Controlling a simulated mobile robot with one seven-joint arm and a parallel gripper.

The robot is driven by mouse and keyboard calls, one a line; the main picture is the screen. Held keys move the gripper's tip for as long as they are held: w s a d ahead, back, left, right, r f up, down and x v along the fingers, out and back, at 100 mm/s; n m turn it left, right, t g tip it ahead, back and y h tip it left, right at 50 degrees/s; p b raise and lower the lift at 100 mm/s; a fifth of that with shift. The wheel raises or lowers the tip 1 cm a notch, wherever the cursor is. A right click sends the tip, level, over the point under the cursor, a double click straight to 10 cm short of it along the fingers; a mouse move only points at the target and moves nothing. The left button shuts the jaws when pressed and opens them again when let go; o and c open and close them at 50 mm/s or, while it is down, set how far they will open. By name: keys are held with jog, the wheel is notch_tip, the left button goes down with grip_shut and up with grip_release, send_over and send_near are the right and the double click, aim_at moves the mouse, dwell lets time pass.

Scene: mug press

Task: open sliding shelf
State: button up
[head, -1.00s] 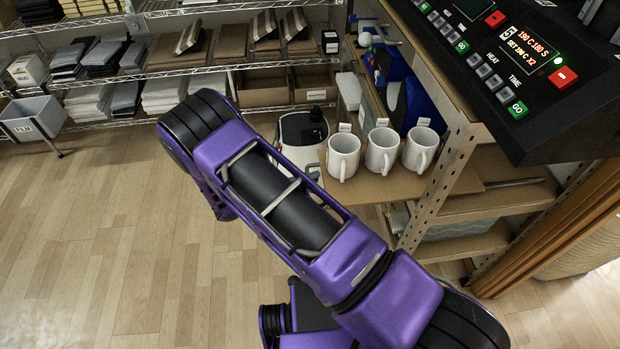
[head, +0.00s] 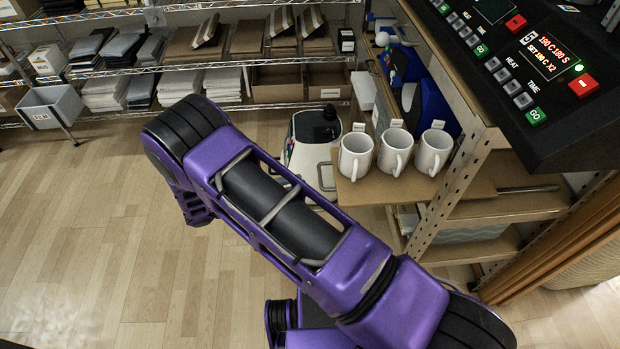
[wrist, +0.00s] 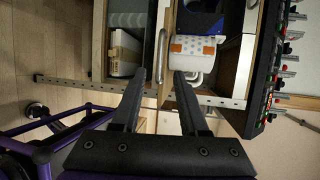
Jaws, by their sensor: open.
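The rack (head: 462,180) is a perforated-post shelving unit at the right in the head view. A brown board (head: 385,188) juts out from it with several white mugs (head: 394,152) standing on it. In the wrist view, turned sideways, a long metal bar handle (wrist: 162,45) runs along a wooden shelf front (wrist: 172,28). My gripper (wrist: 159,75) is open, and the handle shows between its two dark fingers. I cannot tell whether they touch it. My gripper is hidden in the head view.
A control panel (head: 530,70) overhangs the rack at the upper right. A white-and-black container (head: 312,150) stands left of the mugs. A wire rack (head: 220,65) with stacked goods lines the back. The wooden floor (head: 100,230) at left is clear.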

jog(key=v, duration=0.8)
jog(key=shift+r, duration=0.15)
